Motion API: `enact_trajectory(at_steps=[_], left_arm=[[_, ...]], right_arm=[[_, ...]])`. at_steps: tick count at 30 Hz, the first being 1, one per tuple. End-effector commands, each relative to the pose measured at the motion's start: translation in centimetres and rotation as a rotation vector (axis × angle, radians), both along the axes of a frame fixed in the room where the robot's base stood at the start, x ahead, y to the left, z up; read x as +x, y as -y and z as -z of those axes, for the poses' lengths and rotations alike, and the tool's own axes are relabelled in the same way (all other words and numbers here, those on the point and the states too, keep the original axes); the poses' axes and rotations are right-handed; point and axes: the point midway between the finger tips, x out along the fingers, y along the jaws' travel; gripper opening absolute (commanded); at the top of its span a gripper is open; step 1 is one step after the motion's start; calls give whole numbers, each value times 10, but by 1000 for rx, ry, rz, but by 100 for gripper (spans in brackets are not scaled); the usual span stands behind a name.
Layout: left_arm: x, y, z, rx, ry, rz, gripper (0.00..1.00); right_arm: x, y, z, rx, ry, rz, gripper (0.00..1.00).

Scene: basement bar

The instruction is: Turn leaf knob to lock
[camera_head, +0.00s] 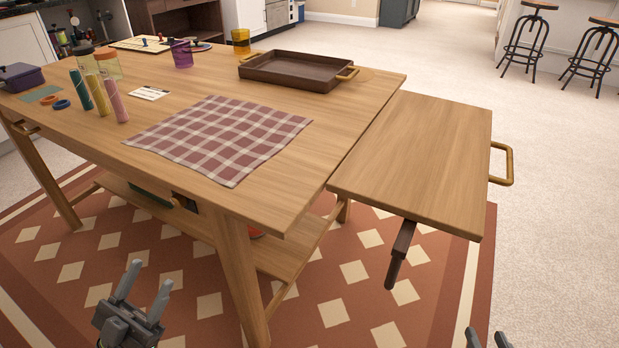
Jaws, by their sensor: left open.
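The table leaf (425,150) is raised, about level with the wooden table (330,165), on its right side. A brass-coloured handle (509,165) is on its outer edge. Below its near edge hangs a dark brown bracket with a downward lever-like piece (396,265), which may be the leaf knob; I cannot tell whether it is locked. My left gripper (150,274) is open and empty, over the rug at lower left, well apart from the leaf. My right gripper (487,339) shows only its fingertips at the bottom edge, spread apart, below and right of the leaf.
On the table are a checkered cloth (220,138), a brown tray (290,70), colored rolls (115,101) and cups. A lower shelf and table legs stand between my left gripper and the leaf. Floor right of the leaf is clear; stools (527,42) are far off.

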Motion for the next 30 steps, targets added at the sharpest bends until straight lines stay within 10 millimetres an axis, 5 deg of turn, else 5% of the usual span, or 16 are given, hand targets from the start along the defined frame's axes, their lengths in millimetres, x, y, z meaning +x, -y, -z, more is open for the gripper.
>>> enact_trajectory(at_steps=[6,15,23,30], left_arm=[[14,-50,29,56,-188,7,52],[18,-95,51,85,-322,-7,52],[35,-90,46,87,-329,-8,52],[77,-68,26,86,-326,-7,52]], right_arm=[[-59,-13,60,83,-473,-45,39],[-125,-28,93,150,-835,-96,39],[-132,-29,96,156,-868,-103,39],[-131,-30,94,157,-860,-105,39]])
